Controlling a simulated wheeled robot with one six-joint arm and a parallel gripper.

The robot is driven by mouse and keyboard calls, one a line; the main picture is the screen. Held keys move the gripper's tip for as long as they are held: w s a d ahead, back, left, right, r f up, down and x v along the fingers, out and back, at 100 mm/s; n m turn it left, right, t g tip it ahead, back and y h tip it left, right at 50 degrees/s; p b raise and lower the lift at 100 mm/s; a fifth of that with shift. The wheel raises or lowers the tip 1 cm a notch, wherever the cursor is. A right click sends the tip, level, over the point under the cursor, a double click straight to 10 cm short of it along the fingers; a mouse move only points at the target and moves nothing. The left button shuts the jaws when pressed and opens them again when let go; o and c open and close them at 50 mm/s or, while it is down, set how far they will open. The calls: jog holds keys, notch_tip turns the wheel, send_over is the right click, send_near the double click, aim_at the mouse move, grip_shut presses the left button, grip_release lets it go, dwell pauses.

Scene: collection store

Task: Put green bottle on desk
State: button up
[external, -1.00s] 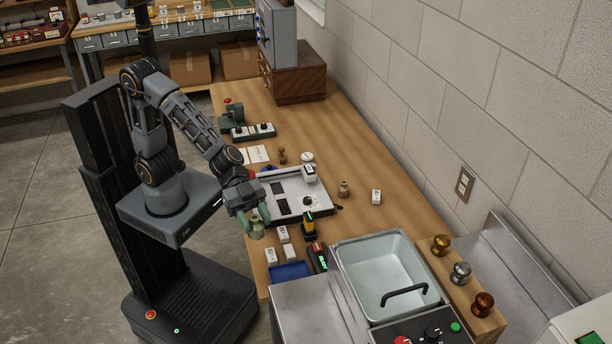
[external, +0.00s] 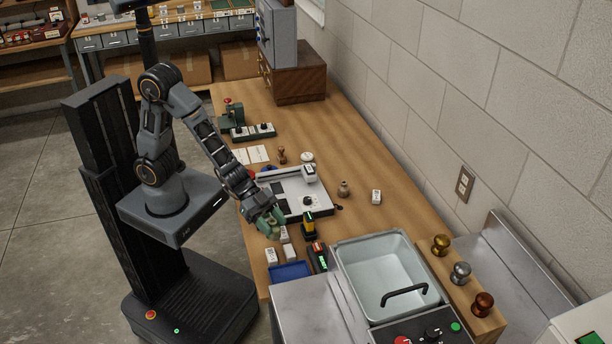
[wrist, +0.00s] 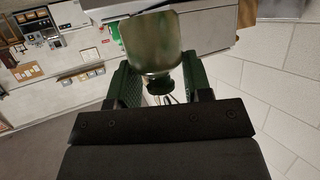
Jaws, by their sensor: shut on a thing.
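My gripper (external: 272,220), with green fingers, is above the front left edge of the wooden desk (external: 385,222) in the external view. In the wrist view my gripper (wrist: 160,82) is shut on the green bottle (wrist: 150,42). The bottle has a murky green body and a dark cap or neck, with the neck end toward my gripper. In the external view the fingers mostly hide the bottle. I cannot tell from the frames whether its base touches the desk.
Small white boxes (external: 271,256), a blue tray (external: 290,271) and a yellow-black tool (external: 309,224) lie close to my gripper. A white flat device (external: 300,190) is behind. A metal sink (external: 385,270) is at the right. The desk toward the wall is mostly clear.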

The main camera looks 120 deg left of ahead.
jog(key=w+d+r+m+g+h, duration=0.1)
jog(key=w+d+r+m+h, duration=0.1)
jog(key=d+r, duration=0.7)
jog(key=shift+d+r, duration=0.4)
jog(key=shift+r, duration=0.5)
jog(key=shift+w, duration=0.1)
jog(key=w+f, duration=0.3)
jog(key=w, duration=0.1)
jog(key=w+d+f+b, duration=0.1)
jog(key=w+f, duration=0.1)
jog(key=w, duration=0.2)
jog(key=w+d+f+b, duration=0.1)
jog(key=w+f, duration=0.2)
jog(key=w, duration=0.1)
jog(key=shift+w+d+f, duration=0.25)
jog(key=shift+w+f, duration=0.05)
jog(key=shift+f, duration=0.05)
jog(key=f, duration=0.1)
jog(key=w+f, duration=0.1)
jog(key=shift+w+d+f, duration=0.1)
jog(key=shift+f, duration=0.9)
jog(key=shift+b, duration=0.3)
